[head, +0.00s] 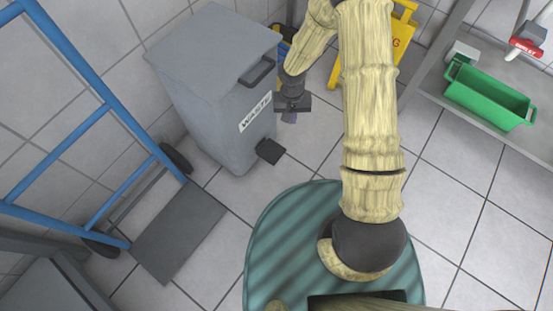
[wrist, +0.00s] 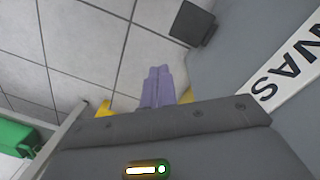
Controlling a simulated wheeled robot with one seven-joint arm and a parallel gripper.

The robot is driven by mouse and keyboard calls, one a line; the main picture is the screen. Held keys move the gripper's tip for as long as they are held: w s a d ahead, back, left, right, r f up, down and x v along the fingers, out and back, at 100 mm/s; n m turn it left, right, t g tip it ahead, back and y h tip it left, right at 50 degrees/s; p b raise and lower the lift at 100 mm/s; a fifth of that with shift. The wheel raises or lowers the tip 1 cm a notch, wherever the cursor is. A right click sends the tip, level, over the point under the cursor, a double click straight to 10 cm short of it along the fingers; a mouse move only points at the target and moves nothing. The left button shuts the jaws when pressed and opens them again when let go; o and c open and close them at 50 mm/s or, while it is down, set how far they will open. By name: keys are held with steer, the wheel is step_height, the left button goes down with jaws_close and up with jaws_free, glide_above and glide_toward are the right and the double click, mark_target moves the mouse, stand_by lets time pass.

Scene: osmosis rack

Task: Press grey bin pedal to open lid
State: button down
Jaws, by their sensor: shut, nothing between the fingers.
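The grey bin (head: 215,85) stands at the upper left in the head view, with a dark handle at its lid's front edge and a WASTE label (head: 255,112) on its front. Its lid (head: 213,42) is down. The black pedal (head: 270,151) sticks out at the foot of the bin's front. In the wrist view the pedal (wrist: 192,24) is at the top, beside the bin wall (wrist: 245,50). My gripper (head: 291,117) is to the right of the bin, above and apart from the pedal. Its purple fingers (wrist: 157,88) are shut and empty.
A blue hand truck (head: 95,120) with a dark toe plate (head: 180,232) is left of the bin. A yellow sign (head: 402,28) stands behind my arm. A green tub (head: 488,95) sits on a grey shelf at the right. Tiled floor in front of the pedal is clear.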

steer(key=m, duration=0.1)
glide_toward(277, 153)
steer(key=shift+w+d+r+g+y, duration=0.2)
steer(key=shift+r+g+y, duration=0.1)
steer(key=shift+y, duration=0.1)
steer(key=shift+f, duration=0.15)
steer(key=f+b, duration=0.6)
steer(key=shift+s+f, duration=0.35)
steer(key=shift+f, duration=0.05)
steer(key=shift+f, duration=0.1)
